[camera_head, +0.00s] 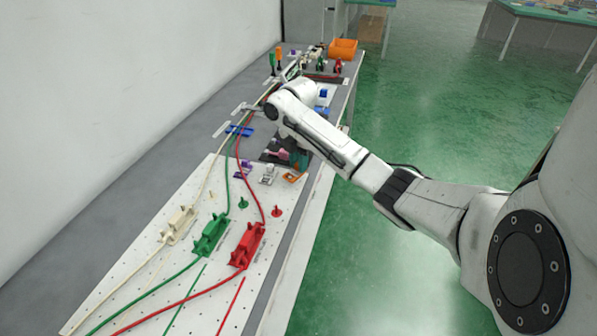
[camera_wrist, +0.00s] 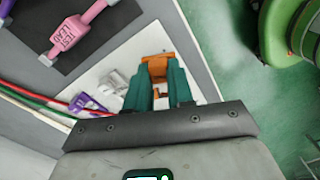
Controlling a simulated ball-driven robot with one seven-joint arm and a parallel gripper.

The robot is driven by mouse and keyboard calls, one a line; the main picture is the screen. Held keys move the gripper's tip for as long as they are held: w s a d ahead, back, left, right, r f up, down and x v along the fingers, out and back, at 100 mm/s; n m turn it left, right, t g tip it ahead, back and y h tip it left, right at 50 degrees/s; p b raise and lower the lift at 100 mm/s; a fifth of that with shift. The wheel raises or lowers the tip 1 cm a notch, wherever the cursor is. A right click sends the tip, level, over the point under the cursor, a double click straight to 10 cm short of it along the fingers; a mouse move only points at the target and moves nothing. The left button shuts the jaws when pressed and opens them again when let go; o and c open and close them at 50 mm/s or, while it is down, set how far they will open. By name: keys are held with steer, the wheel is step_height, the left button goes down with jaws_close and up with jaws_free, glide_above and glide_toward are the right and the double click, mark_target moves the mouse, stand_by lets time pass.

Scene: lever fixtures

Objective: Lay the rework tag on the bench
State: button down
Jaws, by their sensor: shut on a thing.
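My gripper (camera_wrist: 158,74) has teal fingers, set close together low over the pegboard bench (camera_head: 198,184). An orange piece (camera_wrist: 157,62) shows between and just past its fingertips, and the fingers are shut on it. In the head view the orange piece (camera_head: 294,178) shows at the bench's right side, below my gripper (camera_head: 301,161). I cannot read a rework label on it, and the fingers hide part of it. I cannot tell whether it touches the board.
A white clip (camera_wrist: 113,83) and a purple clip (camera_wrist: 88,103) lie left of the fingers. A dark mat (camera_wrist: 90,45) holds pink pieces (camera_wrist: 68,36). Red (camera_head: 247,245), green (camera_head: 210,236) and cream (camera_head: 179,225) cable holders stand nearer. An orange bin (camera_head: 343,48) stands far back.

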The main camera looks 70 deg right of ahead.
steer(key=shift+w+d+f, duration=0.1)
steer(key=shift+f, duration=1.6)
steer(key=shift+f, duration=0.2)
steer(key=c, duration=1)
jaws_free()
steer(key=shift+r, duration=0.1)
step_height(320, 180, up, 12)
steer(key=shift+r+p, duration=0.15)
steer(key=shift+p, duration=0.6)
